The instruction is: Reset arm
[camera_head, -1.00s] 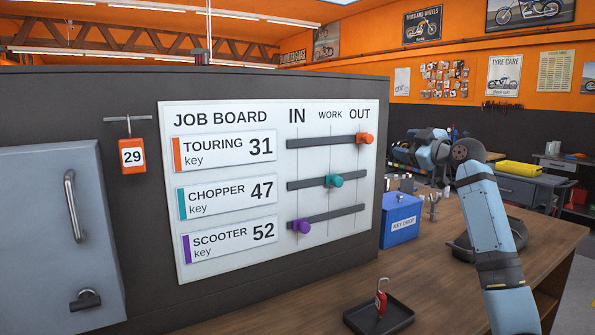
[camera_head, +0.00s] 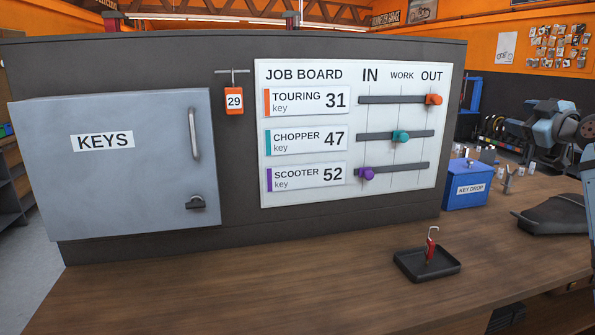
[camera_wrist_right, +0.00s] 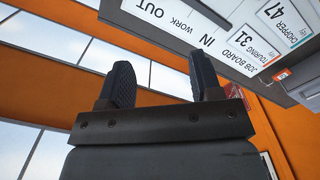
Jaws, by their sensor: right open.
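My right arm enters at the right edge of the head view, with its blue and dark wrist section raised beside the job board. In the right wrist view my right gripper (camera_wrist_right: 163,80) points up with its two dark fingers apart and nothing between them. The job board (camera_head: 304,74) hangs on a dark panel; part of it also shows in the wrist view (camera_wrist_right: 215,20). Its orange slider (camera_head: 433,99) is at OUT, the teal slider (camera_head: 400,136) at WORK, and the purple slider (camera_head: 367,174) near IN. My left gripper is not in view.
A closed grey KEYS cabinet (camera_head: 100,195) is at left, with an orange 29 tag (camera_head: 234,101) beside it. A black tray (camera_head: 412,264) holding a red-tagged key (camera_head: 430,250) and a blue KEY DROP box (camera_head: 466,190) stand on the wooden counter (camera_head: 250,280). The counter's left front is clear.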

